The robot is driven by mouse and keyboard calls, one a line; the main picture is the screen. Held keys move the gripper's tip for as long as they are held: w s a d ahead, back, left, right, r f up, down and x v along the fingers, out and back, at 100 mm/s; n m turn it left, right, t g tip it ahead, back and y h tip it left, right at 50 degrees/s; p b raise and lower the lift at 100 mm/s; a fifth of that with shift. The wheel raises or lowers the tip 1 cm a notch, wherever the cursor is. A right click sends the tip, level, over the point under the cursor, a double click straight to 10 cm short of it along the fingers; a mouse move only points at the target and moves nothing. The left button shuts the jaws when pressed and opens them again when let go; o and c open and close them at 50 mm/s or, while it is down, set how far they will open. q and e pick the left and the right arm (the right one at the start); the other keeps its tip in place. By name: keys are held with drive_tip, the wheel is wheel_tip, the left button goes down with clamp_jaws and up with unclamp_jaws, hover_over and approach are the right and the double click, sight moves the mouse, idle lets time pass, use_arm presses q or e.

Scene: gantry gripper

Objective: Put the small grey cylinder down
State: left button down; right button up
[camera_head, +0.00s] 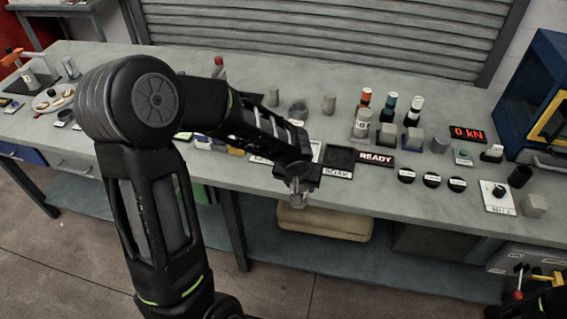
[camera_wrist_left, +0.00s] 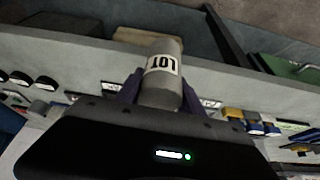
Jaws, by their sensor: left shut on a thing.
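My left gripper (camera_head: 298,186) is shut on a small grey cylinder (camera_head: 299,199), held near the front edge of the grey workbench (camera_head: 225,178). In the left wrist view the cylinder (camera_wrist_left: 163,88) stands out between the purple fingers (camera_wrist_left: 160,93) and bears a white label reading "LOT". No contact between the cylinder and the bench is visible. The fingers hide part of its side.
Behind the gripper are a dark square pad (camera_head: 339,159) and a "READY" sign (camera_head: 376,158). Other grey cylinders (camera_head: 329,104), bottles (camera_head: 364,98) and blocks (camera_head: 412,140) stand farther back. Round black pieces (camera_head: 432,180) lie right. A beige cushion-like item (camera_head: 325,222) is below the bench.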

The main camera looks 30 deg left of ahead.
use_arm(q)
drive_tip(key=d+f+m+h, duration=0.1)
drive_tip(key=d+f+m, duration=0.2)
drive_tip(key=d+f, duration=0.4)
drive_tip(key=shift+d, duration=0.55)
drive_tip(key=shift+r, duration=0.1)
